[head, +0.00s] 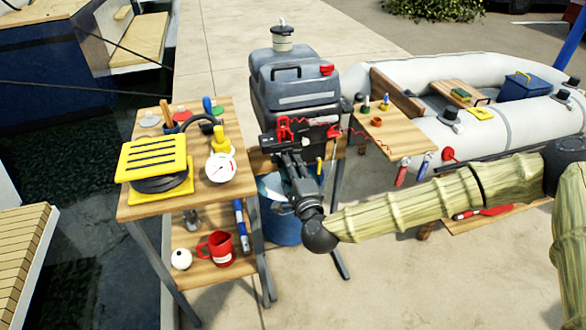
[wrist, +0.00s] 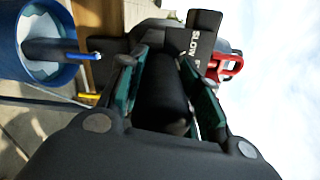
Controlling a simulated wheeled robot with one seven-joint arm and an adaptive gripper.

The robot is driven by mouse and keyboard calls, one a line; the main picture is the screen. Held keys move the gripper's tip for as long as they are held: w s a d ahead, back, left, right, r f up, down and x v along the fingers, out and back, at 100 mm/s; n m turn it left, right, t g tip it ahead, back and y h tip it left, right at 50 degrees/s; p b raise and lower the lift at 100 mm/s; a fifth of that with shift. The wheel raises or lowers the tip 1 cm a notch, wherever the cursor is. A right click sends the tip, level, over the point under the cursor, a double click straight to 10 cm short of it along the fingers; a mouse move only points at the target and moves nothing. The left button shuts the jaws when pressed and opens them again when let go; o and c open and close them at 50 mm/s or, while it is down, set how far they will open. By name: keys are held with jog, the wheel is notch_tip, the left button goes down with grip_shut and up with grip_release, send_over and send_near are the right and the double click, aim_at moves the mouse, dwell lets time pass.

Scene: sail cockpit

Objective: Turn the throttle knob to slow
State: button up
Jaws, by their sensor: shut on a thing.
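The throttle knob (wrist: 162,92) is a thick black cylinder in the wrist view. My gripper (wrist: 157,66) is shut on it, with one finger on each side. Just beyond the fingertips is a dark plate (wrist: 203,38) with the white word SLOW and part of another word starting with F. In the head view my gripper (head: 287,160) reaches up to the red and black motor parts (head: 300,130) below the grey motor cover. There the knob is hidden behind my gripper. I cannot tell which mark the knob points at.
A grey outboard motor (head: 292,85) stands behind my gripper. A blue bucket (head: 280,230) is below. An inflatable boat (head: 480,120) lies at right.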

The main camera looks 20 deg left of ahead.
jog(key=shift+w+r, duration=0.1)
dwell(0.3)
jog(key=o, duration=1)
jog(key=shift+o, duration=0.2)
jog(key=v, duration=1.2)
